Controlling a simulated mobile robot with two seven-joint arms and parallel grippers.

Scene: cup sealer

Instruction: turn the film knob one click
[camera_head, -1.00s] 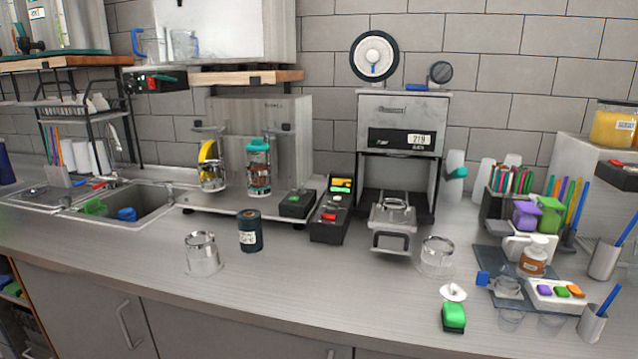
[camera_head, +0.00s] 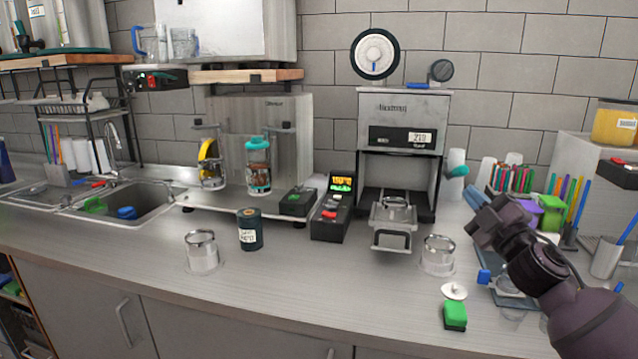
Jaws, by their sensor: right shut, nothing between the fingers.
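The cup sealer (camera_head: 403,107) is a grey box machine at the back of the counter with a display reading about 219. On its top stand a white film roll (camera_head: 375,54) with a dark rim and a small dark round knob (camera_head: 441,71) on a blue base. A teal-tipped lever (camera_head: 457,171) sticks out at its right side. Its tray with a handle (camera_head: 392,222) is pulled out in front. My right gripper (camera_head: 476,212) is shut and empty, in front of the pen holders, below and right of the knob and apart from it. My left gripper is not in view.
A clear cup (camera_head: 438,255) stands right of the tray, and another clear cup (camera_head: 202,252) and a dark canister (camera_head: 249,229) stand to the left. A black control box (camera_head: 331,222) is left of the sealer. A green block (camera_head: 455,316) lies near the front edge.

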